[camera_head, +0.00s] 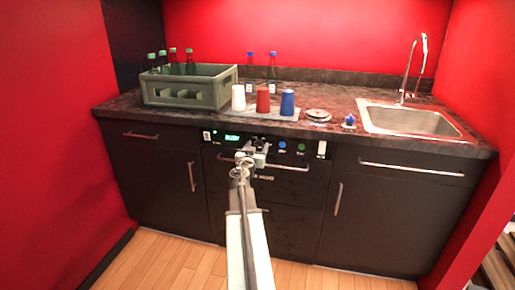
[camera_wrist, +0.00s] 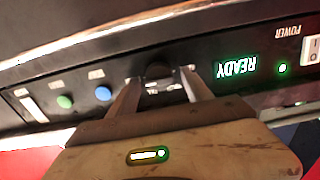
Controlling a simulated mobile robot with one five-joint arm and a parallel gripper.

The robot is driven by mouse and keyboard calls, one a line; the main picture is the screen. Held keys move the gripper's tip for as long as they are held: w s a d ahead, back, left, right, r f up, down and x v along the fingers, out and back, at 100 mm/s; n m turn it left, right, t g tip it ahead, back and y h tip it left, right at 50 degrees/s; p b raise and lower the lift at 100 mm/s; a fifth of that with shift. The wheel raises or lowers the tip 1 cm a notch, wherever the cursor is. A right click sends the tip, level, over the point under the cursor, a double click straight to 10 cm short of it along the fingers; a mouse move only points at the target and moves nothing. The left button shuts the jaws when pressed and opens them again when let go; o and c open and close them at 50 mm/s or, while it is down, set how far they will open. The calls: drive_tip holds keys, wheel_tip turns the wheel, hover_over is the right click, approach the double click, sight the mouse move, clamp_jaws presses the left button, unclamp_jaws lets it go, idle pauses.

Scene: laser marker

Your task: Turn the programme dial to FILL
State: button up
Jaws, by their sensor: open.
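The black programme dial (camera_wrist: 158,70) is on the dark control panel, between my fingertips in the wrist view, which sees the panel upside down. Small pale markings show beside the dial, too small to read. My gripper (camera_wrist: 161,78) is open, with one finger on each side of the dial; I cannot tell whether they touch it. In the head view my gripper (camera_head: 254,152) is in front of the panel and hides the dial. A green display (camera_wrist: 237,67) reads READY.
The panel also has a blue button (camera_wrist: 103,93), a green button (camera_wrist: 65,101) and a power switch (camera_wrist: 312,48). A bar handle (camera_head: 285,168) runs just below the panel. The counter (camera_head: 340,140) overhangs it, bearing a green crate (camera_head: 185,92), cups and a sink (camera_head: 410,120).

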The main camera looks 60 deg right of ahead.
clamp_jaws()
drive_tip(key=n, duration=0.5)
drive_tip(key=shift+a+n, duration=0.1)
drive_tip(key=shift+n, duration=0.2)
drive_tip(key=n, duration=0.5)
drive_tip(key=shift+w+f+n, duration=0.15)
drive_tip(key=shift+n, duration=0.25)
drive_tip(key=shift+a+n, duration=0.1)
drive_tip(key=shift+n, duration=0.2)
unclamp_jaws()
